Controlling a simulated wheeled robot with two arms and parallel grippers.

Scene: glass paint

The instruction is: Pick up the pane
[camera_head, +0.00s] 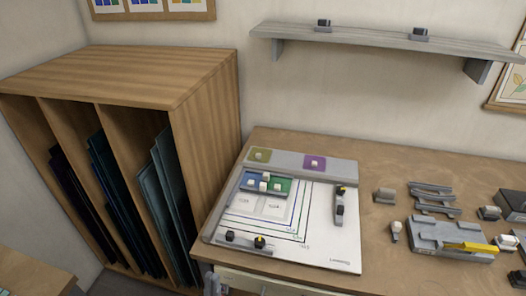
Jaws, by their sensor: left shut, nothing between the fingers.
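A small blue and green piece (281,188) with pale knobs lies on the white board (327,252) on the table. My left gripper (212,284) seems to show only as a small grey part at the bottom edge, shut and empty, below the table's front edge and apart from the panes. My right gripper is not in view.
The wooden rack (150,72) stands left of the wooden table (385,262). Grey fixtures (440,235) and a yellow bar (467,246) sit on the table at right. Black-knobbed clamps (340,205) sit on the board. A grey shelf (380,39) hangs on the wall above.

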